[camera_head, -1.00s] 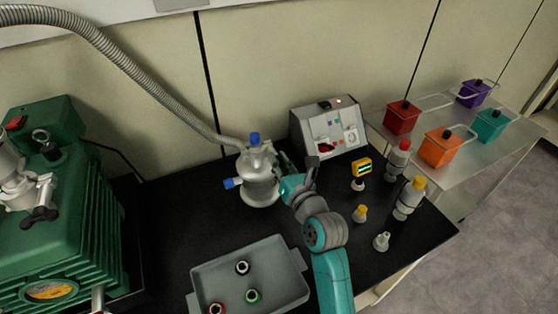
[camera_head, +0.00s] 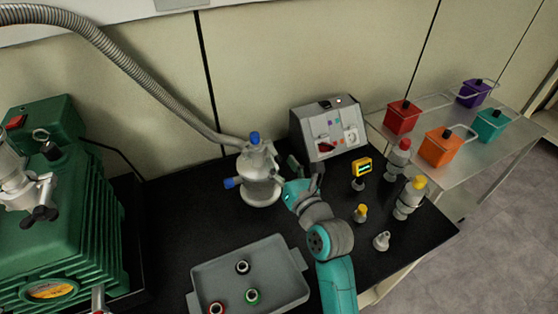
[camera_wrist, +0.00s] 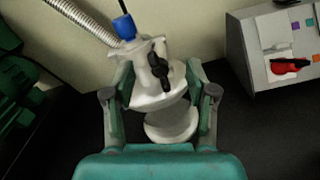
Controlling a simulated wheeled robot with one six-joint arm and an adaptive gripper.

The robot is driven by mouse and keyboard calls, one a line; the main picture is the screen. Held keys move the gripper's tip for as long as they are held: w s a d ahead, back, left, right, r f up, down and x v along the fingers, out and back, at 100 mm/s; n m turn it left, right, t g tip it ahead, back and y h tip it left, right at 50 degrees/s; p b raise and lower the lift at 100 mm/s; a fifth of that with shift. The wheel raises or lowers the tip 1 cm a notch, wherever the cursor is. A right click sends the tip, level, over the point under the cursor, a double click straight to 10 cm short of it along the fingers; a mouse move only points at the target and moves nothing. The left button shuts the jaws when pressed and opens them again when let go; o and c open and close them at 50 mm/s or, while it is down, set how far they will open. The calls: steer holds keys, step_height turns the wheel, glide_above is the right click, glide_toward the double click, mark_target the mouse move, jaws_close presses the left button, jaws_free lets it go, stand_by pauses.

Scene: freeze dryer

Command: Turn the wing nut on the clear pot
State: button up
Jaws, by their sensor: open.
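The pot (camera_head: 261,190) is a pale grey vessel with blue-tipped fittings on top and at its left side, standing on the black bench. In the wrist view the pot's upper part (camera_wrist: 150,92) carries a black wing nut (camera_wrist: 161,68) facing me, upright and slightly tilted. The wing nut is not clear in the head view. My gripper (camera_wrist: 160,82) is open, its green fingers spread left and right of the wing nut in the picture, with nothing held. In the head view my gripper (camera_head: 304,174) is just right of the pot, apparently apart from it.
A ribbed hose (camera_head: 150,82) runs to the pot. A grey control box (camera_head: 328,131) stands behind my gripper. A grey tray (camera_head: 205,286) with several ringed pieces is in front; bottles (camera_head: 408,200) stand right. A green pump (camera_head: 60,220) is left.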

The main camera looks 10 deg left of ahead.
steer(key=v, duration=1)
steer(key=c, duration=0.3)
steer(key=w+a+m, duration=0.2)
steer(key=w+m, duration=0.1)
steer(key=m, duration=0.7)
steer(key=w+a+m, duration=0.2)
steer(key=m, duration=0.9)
steer(key=w+a+m, duration=0.1)
steer(key=w+m, duration=0.2)
steer(key=m, duration=0.8)
steer(key=shift+w+a+r, duration=0.25)
steer(key=shift+w+a, duration=0.1)
steer(key=shift+a, duration=0.05)
